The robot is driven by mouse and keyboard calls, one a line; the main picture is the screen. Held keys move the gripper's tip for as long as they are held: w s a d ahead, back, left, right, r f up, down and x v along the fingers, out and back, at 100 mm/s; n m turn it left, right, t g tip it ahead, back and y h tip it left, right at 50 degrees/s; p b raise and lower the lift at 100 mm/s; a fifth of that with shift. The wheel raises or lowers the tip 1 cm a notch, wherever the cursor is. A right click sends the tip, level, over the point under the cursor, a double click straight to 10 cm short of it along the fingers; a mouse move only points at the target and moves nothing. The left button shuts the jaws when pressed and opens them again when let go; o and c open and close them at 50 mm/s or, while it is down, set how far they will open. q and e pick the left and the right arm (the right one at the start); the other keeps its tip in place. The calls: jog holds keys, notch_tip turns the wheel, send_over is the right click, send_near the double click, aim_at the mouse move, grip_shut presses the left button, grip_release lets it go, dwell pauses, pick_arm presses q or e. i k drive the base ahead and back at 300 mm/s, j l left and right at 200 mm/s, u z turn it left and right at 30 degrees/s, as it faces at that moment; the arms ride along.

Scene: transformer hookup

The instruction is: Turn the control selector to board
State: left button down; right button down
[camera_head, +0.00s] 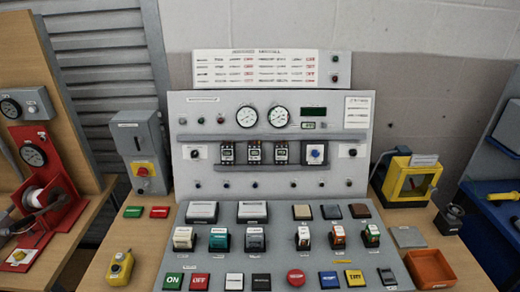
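A grey control board stands upright at the middle of the head view, with a sloped desk panel in front of it. A small dark knob on a white plate (195,153) is at the left of that row, and a similar dark knob (352,152) is at the right. The labels are too small to read, so I cannot tell which one is the control selector or where it points. Neither gripper is in view.
The desk panel (225,268) carries several switches and buttons, including a red round button (296,277). A grey box with a red-and-yellow switch (143,169) stands left. A yellow frame (410,180) and an orange tray (431,268) are right.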

aim_at(353, 152)
jog(key=z, duration=0.7)
jog(key=l+z, duration=0.35)
jog(key=i+l+z, duration=0.15)
jog(key=z, duration=0.2)
jog(key=i+l+z, duration=0.15)
jog(key=z, duration=0.15)
jog(key=l, duration=0.1)
